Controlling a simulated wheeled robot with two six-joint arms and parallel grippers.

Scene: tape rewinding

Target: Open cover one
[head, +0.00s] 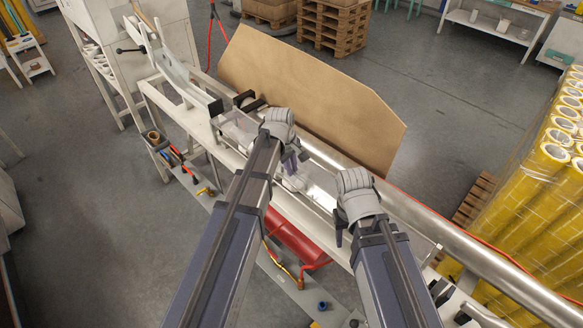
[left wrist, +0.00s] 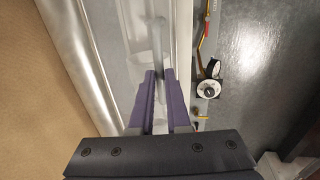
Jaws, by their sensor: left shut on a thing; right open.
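A long tape-rewinding machine runs diagonally through the head view, with clear covers along its top. One clear panel (head: 238,128) shows left of my left gripper and another (head: 322,192) lies between my grippers. I cannot tell which is cover one. My left gripper (head: 291,161) is over the machine, its purple fingers pointing down. In the left wrist view its fingers (left wrist: 158,82) are closed around a pale upright bar (left wrist: 158,45) beside a clear panel (left wrist: 110,25). My right gripper (head: 341,228) is open, apart from it further right; its fingers are mostly hidden.
A metal roller (head: 480,255) runs to the lower right. A large brown board (head: 315,95) stands behind the machine. Yellow tape rolls (head: 525,205) are stacked at right. A red cylinder (head: 295,240) and cables sit below. Wooden pallets (head: 335,25) stand at the back.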

